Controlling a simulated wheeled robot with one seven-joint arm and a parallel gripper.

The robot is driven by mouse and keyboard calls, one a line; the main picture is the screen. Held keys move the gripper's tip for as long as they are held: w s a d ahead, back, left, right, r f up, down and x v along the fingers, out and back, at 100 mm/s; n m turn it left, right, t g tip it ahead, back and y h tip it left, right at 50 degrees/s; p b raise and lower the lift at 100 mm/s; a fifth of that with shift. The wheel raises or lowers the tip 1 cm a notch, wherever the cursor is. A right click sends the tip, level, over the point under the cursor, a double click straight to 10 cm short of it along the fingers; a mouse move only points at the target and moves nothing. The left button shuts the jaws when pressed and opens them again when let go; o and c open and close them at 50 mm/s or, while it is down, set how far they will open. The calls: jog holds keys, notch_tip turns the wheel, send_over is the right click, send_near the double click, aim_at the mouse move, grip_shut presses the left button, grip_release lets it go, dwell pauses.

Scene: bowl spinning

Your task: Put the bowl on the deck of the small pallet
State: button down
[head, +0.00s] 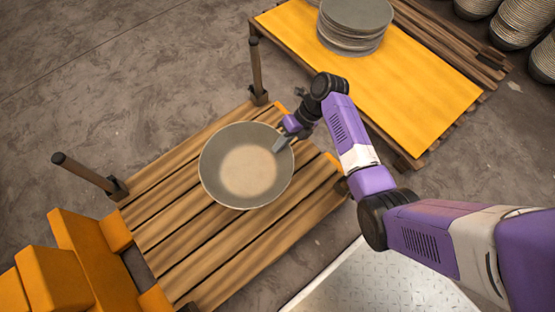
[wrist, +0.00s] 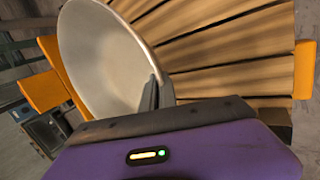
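The grey bowl (head: 232,190) is over the slatted wooden deck of the small pallet (head: 160,237), near its middle, opening upward. I cannot tell whether its base touches the slats. My gripper (head: 280,144) is at the bowl's right rim, with its fingers closed on the rim. In the wrist view, the bowl (wrist: 98,60) fills the upper left, and the dark fingers (wrist: 157,92) sit on either side of its rim. The bowl's underside is hidden.
Dark posts (head: 85,173) stand at the small pallet's corners. Orange blocks (head: 75,275) are at its lower left. A yellow-topped pallet (head: 420,95) with a stack of grey bowls (head: 354,25) is at the upper right. A metal plate (head: 370,285) lies at the bottom.

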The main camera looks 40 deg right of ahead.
notch_tip(320, 180, down, 14)
jog(key=b, duration=0.7)
jog(key=shift+f+b, duration=0.1)
jog(key=shift+b, duration=0.3)
jog(key=c, duration=1.7)
grip_release()
jog(key=p+v, duration=0.7)
jog(key=v, duration=0.5)
